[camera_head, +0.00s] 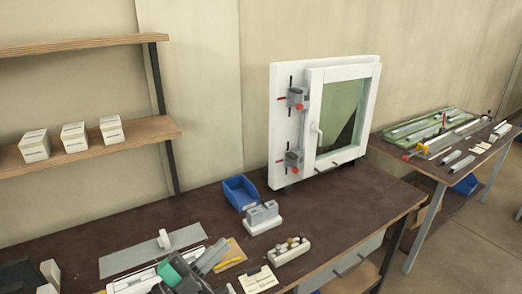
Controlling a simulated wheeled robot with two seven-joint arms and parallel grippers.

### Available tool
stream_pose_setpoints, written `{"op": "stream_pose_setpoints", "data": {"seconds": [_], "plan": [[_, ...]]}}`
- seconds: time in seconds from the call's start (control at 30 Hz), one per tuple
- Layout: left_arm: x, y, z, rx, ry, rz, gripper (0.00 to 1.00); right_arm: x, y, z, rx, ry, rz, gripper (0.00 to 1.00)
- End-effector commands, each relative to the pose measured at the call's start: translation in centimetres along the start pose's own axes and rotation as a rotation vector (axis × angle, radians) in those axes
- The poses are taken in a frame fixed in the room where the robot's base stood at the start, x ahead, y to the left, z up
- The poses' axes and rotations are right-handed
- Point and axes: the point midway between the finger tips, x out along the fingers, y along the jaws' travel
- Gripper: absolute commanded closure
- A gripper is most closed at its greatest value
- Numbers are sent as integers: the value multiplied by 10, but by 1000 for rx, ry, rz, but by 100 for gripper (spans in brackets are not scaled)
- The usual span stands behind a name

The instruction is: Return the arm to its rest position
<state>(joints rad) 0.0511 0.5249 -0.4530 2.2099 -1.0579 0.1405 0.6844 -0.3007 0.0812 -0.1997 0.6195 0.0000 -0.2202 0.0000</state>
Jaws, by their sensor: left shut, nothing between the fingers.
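My right gripper is not in view.
A white window frame (316,75) with two red-handled clamps stands at the bench's back. A blue bin (240,192), a grey block on a white base (263,223) and a small holder (289,251) stand mid-bench. A shelf (90,142) with three white boxes hangs at left.

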Motion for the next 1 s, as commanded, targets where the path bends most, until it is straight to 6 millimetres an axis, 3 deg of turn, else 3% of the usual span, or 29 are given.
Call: {"op": "stream_pose_setpoints", "data": {"seconds": [0.13,0.27,0.37,0.5,0.7,1.0], "plan": [[-26,-22,33,-139,-253,-218,100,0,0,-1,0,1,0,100],[-64,-23,67,-263,-512,-342,100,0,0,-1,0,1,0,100],[-102,-11,90,-362,-728,-392,100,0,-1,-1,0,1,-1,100],[-161,24,111,-508,-1040,-393,100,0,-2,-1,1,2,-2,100],[-242,90,104,-713,-1433,-264,100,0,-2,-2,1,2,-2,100],[-311,156,55,-929,-1752,-3,100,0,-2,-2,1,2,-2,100]]}}
